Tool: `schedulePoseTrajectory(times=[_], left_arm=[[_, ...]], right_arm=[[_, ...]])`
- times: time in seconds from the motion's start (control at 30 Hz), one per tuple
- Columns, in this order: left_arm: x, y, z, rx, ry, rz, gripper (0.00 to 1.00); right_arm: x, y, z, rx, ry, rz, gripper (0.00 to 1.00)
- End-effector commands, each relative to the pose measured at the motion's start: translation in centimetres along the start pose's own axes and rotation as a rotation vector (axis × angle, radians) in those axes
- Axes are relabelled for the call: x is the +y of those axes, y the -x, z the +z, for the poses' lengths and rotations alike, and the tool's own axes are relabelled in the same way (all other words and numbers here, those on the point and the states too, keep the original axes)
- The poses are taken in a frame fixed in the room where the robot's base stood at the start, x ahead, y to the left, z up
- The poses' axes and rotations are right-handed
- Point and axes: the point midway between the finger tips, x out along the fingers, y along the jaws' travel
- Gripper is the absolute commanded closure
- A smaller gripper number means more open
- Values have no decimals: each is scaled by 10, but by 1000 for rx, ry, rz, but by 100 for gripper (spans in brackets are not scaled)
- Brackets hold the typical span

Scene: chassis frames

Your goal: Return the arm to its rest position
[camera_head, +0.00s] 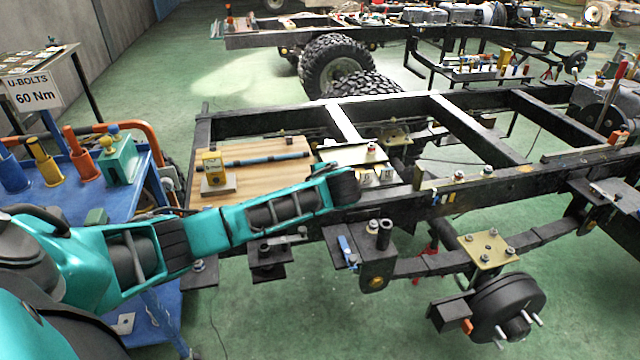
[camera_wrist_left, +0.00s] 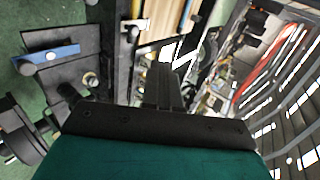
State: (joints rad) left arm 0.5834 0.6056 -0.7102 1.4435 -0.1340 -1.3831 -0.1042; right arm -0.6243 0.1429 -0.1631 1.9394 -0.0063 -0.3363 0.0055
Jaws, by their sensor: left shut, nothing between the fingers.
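My left arm (camera_head: 212,232) comes in from the left, a teal and dark-grey arm stretched over the near rail of the black chassis frame (camera_head: 455,178). Its dark far end lies just right of a wooden board; the fingers cannot be made out there. In the left wrist view my left gripper (camera_wrist_left: 164,86) shows as dark fingers close together, shut and empty. The chassis frame's dark parts and a blue-handled piece (camera_wrist_left: 55,54) show to the left of the fingers in that view. My right gripper is not in view.
A blue cart (camera_head: 75,190) with coloured tools stands at the left, close to my arm. The wooden board (camera_head: 262,160) carries a yellow block (camera_head: 213,165) and a blue rod (camera_head: 268,159). A wheel hub (camera_head: 508,305) sits at the lower right. Green floor (camera_head: 300,325) is open at the front.

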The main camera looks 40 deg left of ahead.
Motion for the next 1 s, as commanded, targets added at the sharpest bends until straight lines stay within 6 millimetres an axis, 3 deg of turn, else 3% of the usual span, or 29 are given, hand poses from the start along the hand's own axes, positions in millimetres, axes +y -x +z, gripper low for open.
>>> schedulePoseTrajectory(times=[0.53,0.63,0.77,1.0], left_arm=[[0,1,0,0,1,0,100],[9,2,-2,15,0,14,100],[58,9,-10,102,10,97,100],[196,62,-19,372,153,372,100]], right_arm=[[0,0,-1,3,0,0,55],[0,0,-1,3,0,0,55],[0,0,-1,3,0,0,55],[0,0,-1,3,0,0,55]])
